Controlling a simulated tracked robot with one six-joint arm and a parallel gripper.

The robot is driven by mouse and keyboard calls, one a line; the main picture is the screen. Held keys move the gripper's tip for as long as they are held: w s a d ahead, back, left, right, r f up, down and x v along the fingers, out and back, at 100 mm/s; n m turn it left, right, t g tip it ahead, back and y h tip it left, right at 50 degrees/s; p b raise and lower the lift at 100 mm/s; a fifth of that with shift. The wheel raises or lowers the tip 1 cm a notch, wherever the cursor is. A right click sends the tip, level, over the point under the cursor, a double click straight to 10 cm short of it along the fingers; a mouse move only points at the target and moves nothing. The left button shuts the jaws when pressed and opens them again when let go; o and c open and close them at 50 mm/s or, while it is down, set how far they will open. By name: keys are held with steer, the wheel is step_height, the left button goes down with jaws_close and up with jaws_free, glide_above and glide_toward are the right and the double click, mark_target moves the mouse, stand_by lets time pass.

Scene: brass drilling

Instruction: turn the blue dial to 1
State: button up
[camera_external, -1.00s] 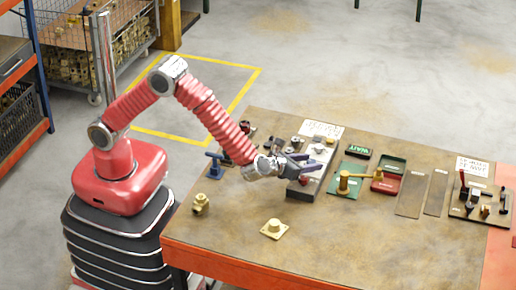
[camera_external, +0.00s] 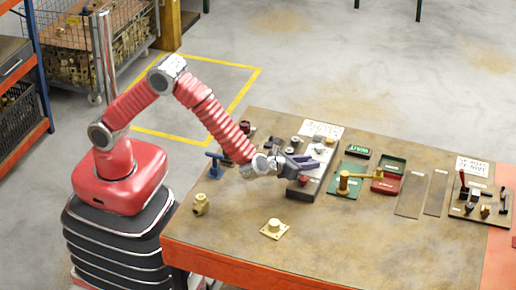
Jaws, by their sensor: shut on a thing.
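My gripper (camera_external: 302,164) reaches in from the left over the dark control panel (camera_external: 314,186) on the workbench. Its dark jaws are closed together low over the panel, on what appears to be the blue dial. The dial itself is mostly hidden by the jaws, and its pointer and numbers are too small to read. A red knob (camera_external: 303,180) sits on the panel just in front of the jaws. Pale knobs (camera_external: 319,148) stand farther back on the same panel.
A blue-handled fitting (camera_external: 215,165) and small metal parts stand left of the panel. Green and red trays (camera_external: 390,176) and a lever board (camera_external: 478,207) are to the right. The front middle of the bench is mostly clear.

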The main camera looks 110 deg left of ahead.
steer(key=shift+m, duration=0.3)
steer(key=shift+s+a+m+t+h, duration=0.1)
steer(key=shift+m+t+h, duration=0.7)
steer(key=shift+m+t, duration=0.1)
steer(key=shift+s+a+m+t+h, duration=0.1)
steer(key=shift+m+t+h, duration=0.7)
steer(key=shift+m+t, duration=0.1)
steer(key=shift+r+m+t+h, duration=0.1)
steer(key=shift+m+t+h, duration=0.4)
steer(key=shift+m+h, duration=0.2)
steer(key=o, duration=1)
steer(key=shift+o, duration=0.2)
steer(key=v, duration=1.3)
steer(key=shift+s, duration=0.3)
steer(key=shift+r, duration=0.15)
